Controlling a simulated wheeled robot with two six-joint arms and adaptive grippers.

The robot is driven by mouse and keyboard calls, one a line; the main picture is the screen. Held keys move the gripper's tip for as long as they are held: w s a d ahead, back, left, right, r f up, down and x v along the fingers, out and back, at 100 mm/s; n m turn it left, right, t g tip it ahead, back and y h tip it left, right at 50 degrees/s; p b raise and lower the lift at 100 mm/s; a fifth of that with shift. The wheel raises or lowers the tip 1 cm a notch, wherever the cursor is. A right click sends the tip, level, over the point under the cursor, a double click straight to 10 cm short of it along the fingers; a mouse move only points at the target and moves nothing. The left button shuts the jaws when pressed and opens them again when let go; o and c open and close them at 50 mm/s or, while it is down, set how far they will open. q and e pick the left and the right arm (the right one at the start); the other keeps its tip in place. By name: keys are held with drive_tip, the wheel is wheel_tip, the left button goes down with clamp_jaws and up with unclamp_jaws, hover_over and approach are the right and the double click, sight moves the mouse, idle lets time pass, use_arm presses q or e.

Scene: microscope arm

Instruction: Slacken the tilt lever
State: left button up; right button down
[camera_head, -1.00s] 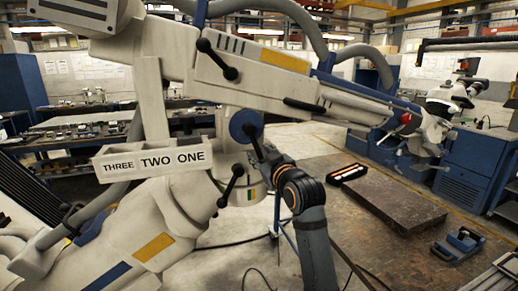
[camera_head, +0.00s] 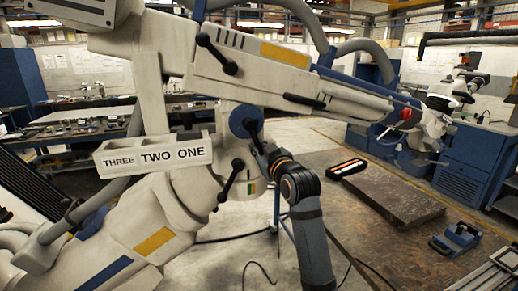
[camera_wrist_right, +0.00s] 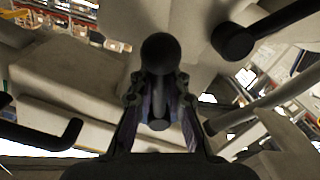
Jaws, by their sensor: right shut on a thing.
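The pale microscope arm (camera_head: 285,80) has several black levers with ball ends. One black lever (camera_head: 254,137) comes down from the round blue hub (camera_head: 237,121). My right gripper (camera_head: 267,152) is at the lower end of this lever, shut on it. In the right wrist view the ball-ended lever (camera_wrist_right: 158,53) stands between the fingers of my right gripper (camera_wrist_right: 158,98). A second lever (camera_head: 217,53) sits higher on the arm, and a third lever (camera_head: 231,180) sits lower on the column. No label shows which is the tilt lever. My left gripper is out of view.
The lower lever is close to my right gripper. A low brown slab (camera_head: 390,195), a black case with lights (camera_head: 346,168) and a blue device (camera_head: 456,238) are on the right.

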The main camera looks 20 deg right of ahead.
drive_tip(key=shift+d, duration=0.1)
drive_tip(key=d+n+p, duration=0.1)
drive_tip(key=r+n+p, duration=0.1)
drive_tip(key=n, duration=0.1)
drive_tip(key=d+r+n+p, duration=0.1)
drive_tip(key=n, duration=0.1)
drive_tip(key=shift+w+d+r+p, duration=0.1)
drive_tip(key=shift+d+p, duration=0.2)
drive_tip(key=shift+d+r+n+g+p, duration=0.1)
drive_tip(key=shift+d+r+n+p, duration=0.2)
drive_tip(key=shift+r+n+p, duration=0.6)
drive_tip(key=shift+d+r+n+g+p, duration=0.15)
drive_tip(key=shift+d+n+p, duration=0.25)
drive_tip(key=shift+n, duration=0.9)
drive_tip(key=shift+d+r+n+g+p, duration=0.1)
drive_tip(key=shift+d+r+n+p, duration=0.1)
drive_tip(key=shift+r+n+p, duration=0.7)
drive_tip(key=shift+f, duration=0.3)
drive_tip(key=c, duration=1.3)
unclamp_jaws()
